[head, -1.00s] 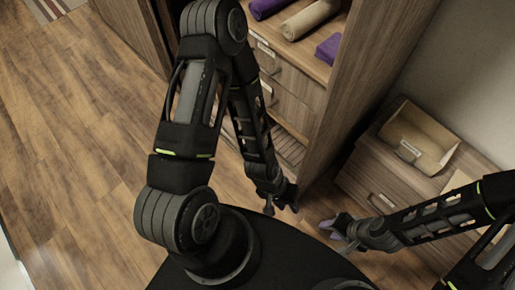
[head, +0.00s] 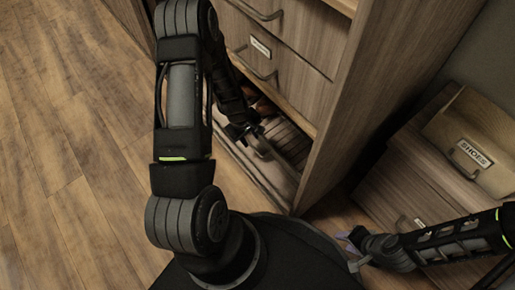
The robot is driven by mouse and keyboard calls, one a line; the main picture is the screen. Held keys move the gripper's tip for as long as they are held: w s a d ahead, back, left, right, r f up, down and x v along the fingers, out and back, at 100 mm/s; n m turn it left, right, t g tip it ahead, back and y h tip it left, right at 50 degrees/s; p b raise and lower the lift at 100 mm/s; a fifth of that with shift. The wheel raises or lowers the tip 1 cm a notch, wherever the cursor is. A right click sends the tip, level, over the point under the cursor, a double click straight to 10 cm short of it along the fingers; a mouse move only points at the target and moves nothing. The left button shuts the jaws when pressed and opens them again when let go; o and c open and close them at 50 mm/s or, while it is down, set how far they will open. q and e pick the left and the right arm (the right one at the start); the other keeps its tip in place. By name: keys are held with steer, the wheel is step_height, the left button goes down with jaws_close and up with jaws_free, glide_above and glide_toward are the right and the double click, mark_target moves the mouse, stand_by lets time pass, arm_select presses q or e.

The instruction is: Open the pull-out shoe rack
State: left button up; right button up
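The pull-out shoe rack (head: 286,143) is at the bottom of the wooden cabinet, below the drawers. Its slatted inside shows behind a low front edge, and a reddish-brown item lies partly hidden in it behind my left arm. My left gripper (head: 258,143) is at the rack's opening, over or beside the slats. Whether its fingers touch the rack is unclear, and their gap cannot be made out. My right gripper (head: 352,250) is low at the right of my base, away from the rack, with its fingers apart and empty.
Drawers with bar handles (head: 262,66) sit above the rack. At the right, a box labelled SHOES (head: 481,142) stands on a low wooden cabinet (head: 403,191). The wooden floor at the left (head: 70,170) is clear.

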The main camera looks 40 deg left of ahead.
mark_target(253, 147)
arm_select(q)
steer(key=shift+w+a+f, duration=0.1)
steer(key=shift+w+a, duration=0.1)
steer(key=shift+a, duration=0.15)
steer(key=f+b, duration=0.1)
steer(key=f, duration=0.1)
steer(key=w+f+b, duration=0.1)
steer(key=f, duration=0.2)
steer(key=f+b, duration=0.1)
steer(key=f, duration=0.1)
steer(key=shift+w+d+f, duration=0.2)
steer(key=shift+d+f, duration=0.05)
steer(key=shift+f, duration=0.15)
steer(key=shift+c, duration=0.2)
jaws_close()
stand_by(1.0)
